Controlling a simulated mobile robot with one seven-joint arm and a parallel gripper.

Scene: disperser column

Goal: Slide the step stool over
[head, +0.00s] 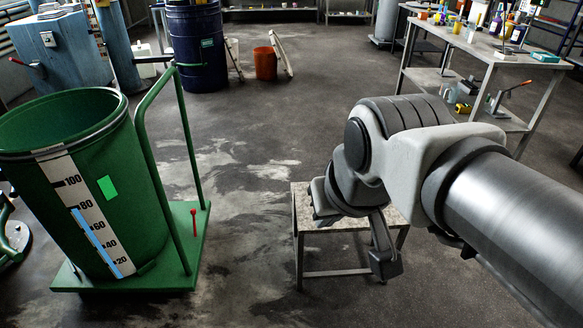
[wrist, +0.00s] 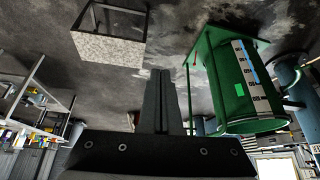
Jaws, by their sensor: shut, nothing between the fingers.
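The step stool (head: 345,224) has a speckled pale top on a grey metal frame and stands upright on the dark floor. My gripper (head: 385,262) is in front of the stool in the head view and covers part of its top and right side. In the wrist view, which looks upside down, the stool (wrist: 108,49) is at the upper left. My gripper fingers (wrist: 160,75) are together there, with nothing between them, and appear to the right of the stool. I cannot tell whether the gripper touches it.
A green bin (head: 135,195) on a green wheeled cart (head: 180,280) stands to the left. A workbench (head: 500,50) with bottles and tools is at the back right. A blue drum (head: 195,45) and an orange bucket (head: 265,63) are behind. Floor between cart and stool is clear.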

